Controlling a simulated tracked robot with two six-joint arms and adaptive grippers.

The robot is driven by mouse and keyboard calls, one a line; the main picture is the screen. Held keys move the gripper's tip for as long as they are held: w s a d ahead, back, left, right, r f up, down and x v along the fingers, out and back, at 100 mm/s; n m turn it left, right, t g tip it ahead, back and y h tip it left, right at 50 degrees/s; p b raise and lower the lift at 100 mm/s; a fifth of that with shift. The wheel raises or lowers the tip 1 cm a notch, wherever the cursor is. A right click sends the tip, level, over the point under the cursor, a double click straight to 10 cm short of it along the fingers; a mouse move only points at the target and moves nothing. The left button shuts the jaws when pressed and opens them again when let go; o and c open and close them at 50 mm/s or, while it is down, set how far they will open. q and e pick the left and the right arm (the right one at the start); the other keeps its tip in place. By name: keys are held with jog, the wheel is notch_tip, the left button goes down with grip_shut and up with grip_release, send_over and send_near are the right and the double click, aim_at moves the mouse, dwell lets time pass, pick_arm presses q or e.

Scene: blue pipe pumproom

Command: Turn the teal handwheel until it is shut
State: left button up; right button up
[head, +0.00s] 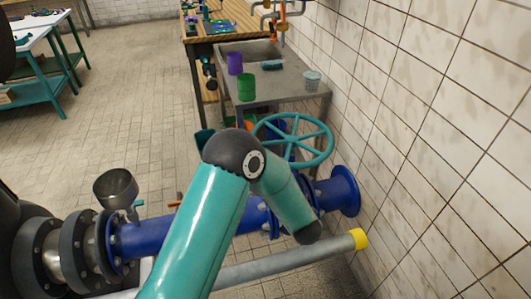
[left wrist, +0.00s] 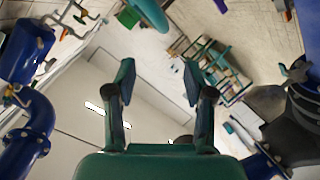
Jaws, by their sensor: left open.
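The teal handwheel (head: 293,138) stands above the blue pipe (head: 160,231) in the head view, near the tiled wall. A teal arm of mine passes in front of its lower left part and hides some of the rim. My left gripper (left wrist: 157,77) shows in the left wrist view with its two fingers spread wide and nothing between them. A thick teal bar (left wrist: 150,13) crosses the top of that view beyond the fingertips; I cannot tell whether it is the wheel's rim. The gripper itself cannot be made out in the head view. My right gripper is not in view.
A grey pipe with a yellow end (head: 360,239) lies in front. The white tiled wall (head: 445,120) closes the right side.

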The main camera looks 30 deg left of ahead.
pick_arm(q)
jog(key=p+x, duration=0.1)
jog(key=x, duration=0.4)
jog(key=p+x, duration=0.1)
jog(key=x, duration=0.4)
jog(key=p+x, duration=0.1)
jog(key=x, duration=0.5)
jog(key=shift+d+f, duration=0.15)
jog(key=shift+f, duration=0.25)
grip_shut()
jog(key=shift+f, duration=0.1)
